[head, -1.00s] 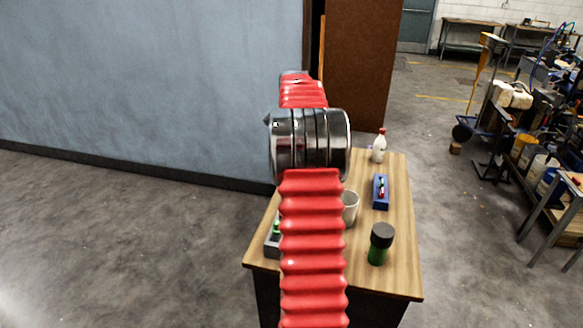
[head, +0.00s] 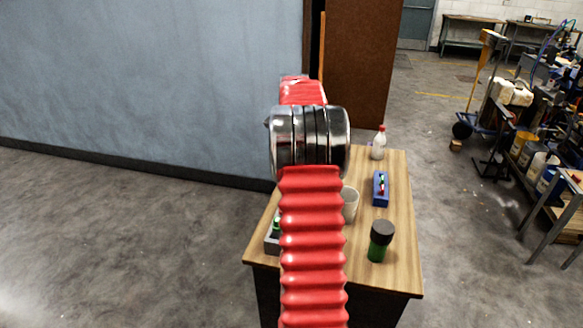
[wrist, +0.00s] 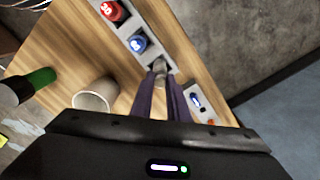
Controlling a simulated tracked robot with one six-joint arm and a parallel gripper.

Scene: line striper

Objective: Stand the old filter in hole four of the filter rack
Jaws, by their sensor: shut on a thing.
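The filter rack (wrist: 122,26) is a grey strip on the wooden table in the wrist view. It also shows at the table's left edge in the head view (head: 272,242), partly behind my arm. A red cap (wrist: 110,10) and a blue cap (wrist: 139,43) stand in its holes. My gripper (wrist: 160,82) has its purple fingers shut on a small greyish piece, seemingly the old filter (wrist: 159,66), over the rack just past the blue cap. The fingers cover most of it, so I cannot tell how deep it sits. Hole numbers are not readable.
A white cup (wrist: 95,94) and a green jar with a black lid (wrist: 30,85) stand beside the rack. A small grey device (wrist: 199,103) lies right of my fingers. A blue pen tray (head: 380,190) and a red-capped bottle (head: 378,144) stand farther back.

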